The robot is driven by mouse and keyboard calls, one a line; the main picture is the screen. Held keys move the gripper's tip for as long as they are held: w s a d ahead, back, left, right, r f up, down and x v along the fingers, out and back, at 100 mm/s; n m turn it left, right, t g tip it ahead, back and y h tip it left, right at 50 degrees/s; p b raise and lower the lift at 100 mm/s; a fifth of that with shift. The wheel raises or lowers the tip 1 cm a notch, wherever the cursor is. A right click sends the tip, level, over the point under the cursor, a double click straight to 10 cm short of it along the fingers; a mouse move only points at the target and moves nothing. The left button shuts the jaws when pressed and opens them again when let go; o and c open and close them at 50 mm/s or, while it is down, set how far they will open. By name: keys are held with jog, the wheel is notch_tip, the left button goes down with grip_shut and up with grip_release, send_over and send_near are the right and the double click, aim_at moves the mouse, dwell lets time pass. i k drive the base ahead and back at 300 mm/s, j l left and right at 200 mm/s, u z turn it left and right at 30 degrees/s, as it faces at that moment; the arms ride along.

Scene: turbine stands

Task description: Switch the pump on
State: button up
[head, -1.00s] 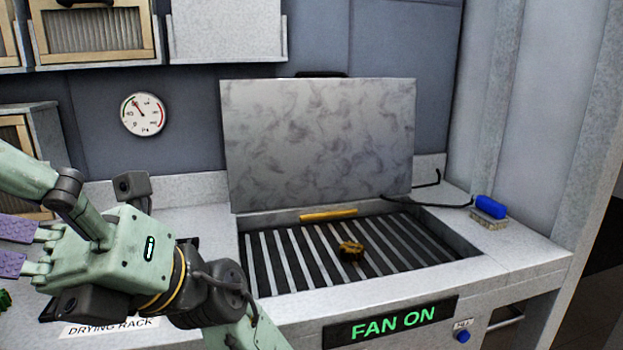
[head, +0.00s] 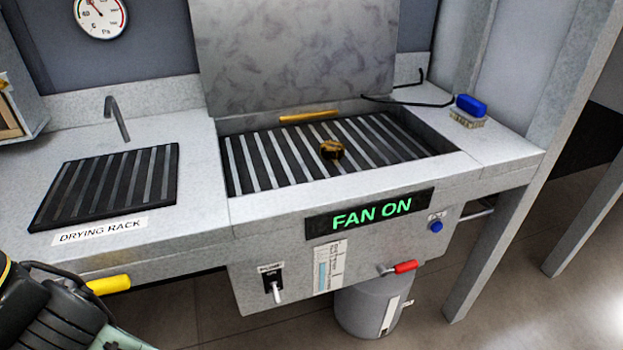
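A black toggle switch (head: 272,286) with a pale lever sits on the front panel of the sink unit, at its lower left. Its lever points down. A small label (head: 270,267) above it is too blurred to read for certain; it may say PUMP. My gripper is out of view; only dark and green parts of my arm show at the lower left, apart from the switch.
A lit FAN ON sign (head: 370,214), a blue button (head: 436,227) and a red-handled valve (head: 404,267) are on the front panel. A grey bucket (head: 368,310) stands below. A yellow handle (head: 108,284) sticks out at left. A drying rack (head: 107,185) lies on the counter.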

aim_at(278, 299)
jog(key=i+j+u, duration=0.15)
jog(key=i, duration=0.2)
jog(key=k+l, duration=0.1)
jog(key=k, duration=0.3)
jog(key=k+l, duration=0.35)
jog(key=l, duration=0.3)
jog(key=k+l, duration=0.2)
jog(key=l, duration=0.1)
